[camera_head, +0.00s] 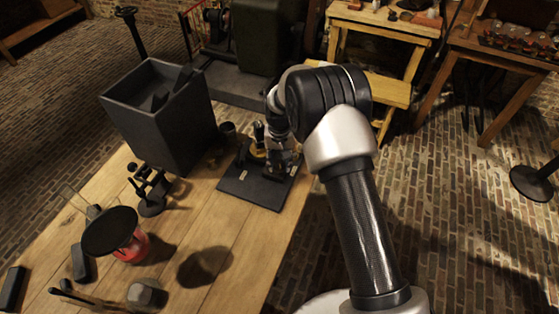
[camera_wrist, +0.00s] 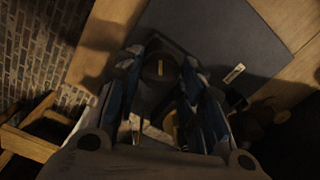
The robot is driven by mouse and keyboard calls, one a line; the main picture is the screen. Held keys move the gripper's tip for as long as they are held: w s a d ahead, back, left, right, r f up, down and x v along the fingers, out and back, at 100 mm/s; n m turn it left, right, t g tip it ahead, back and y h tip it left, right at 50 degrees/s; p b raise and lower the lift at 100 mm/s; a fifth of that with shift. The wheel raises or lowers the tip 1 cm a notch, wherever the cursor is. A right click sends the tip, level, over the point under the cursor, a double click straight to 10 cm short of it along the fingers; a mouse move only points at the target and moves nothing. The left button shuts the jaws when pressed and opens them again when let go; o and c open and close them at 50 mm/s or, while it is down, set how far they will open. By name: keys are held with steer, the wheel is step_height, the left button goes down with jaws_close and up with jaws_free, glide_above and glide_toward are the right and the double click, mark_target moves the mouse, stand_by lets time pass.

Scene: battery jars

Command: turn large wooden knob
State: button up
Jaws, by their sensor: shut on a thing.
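My gripper (camera_head: 279,169) reaches down to the right side of this plate. In the wrist view my gripper (camera_wrist: 162,70) has its two fingers on either side of a dark brown round knob (camera_wrist: 159,67) with a pale mark on top, and is shut on it. The wrist view is dim, so the exact finger contact is hard to see. In the head view my gripper hides the knob. The plate also shows in the wrist view (camera_wrist: 225,35).
A tall dark open box (camera_head: 160,125) stands on the table left of the plate. A small black stand (camera_head: 152,192) and a red jar with a dark disc (camera_head: 132,246) are nearer the front left. A wooden stool (camera_head: 385,88) stands beyond the table, on the brick floor.

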steer(key=n, duration=1.2)
steer(key=shift+n, duration=0.4)
steer(key=n, duration=1.2)
steer(key=shift+s, duration=0.1)
steer(key=shift+n, duration=0.3)
steer(key=o, duration=1.1)
steer(key=shift+c, duration=0.2)
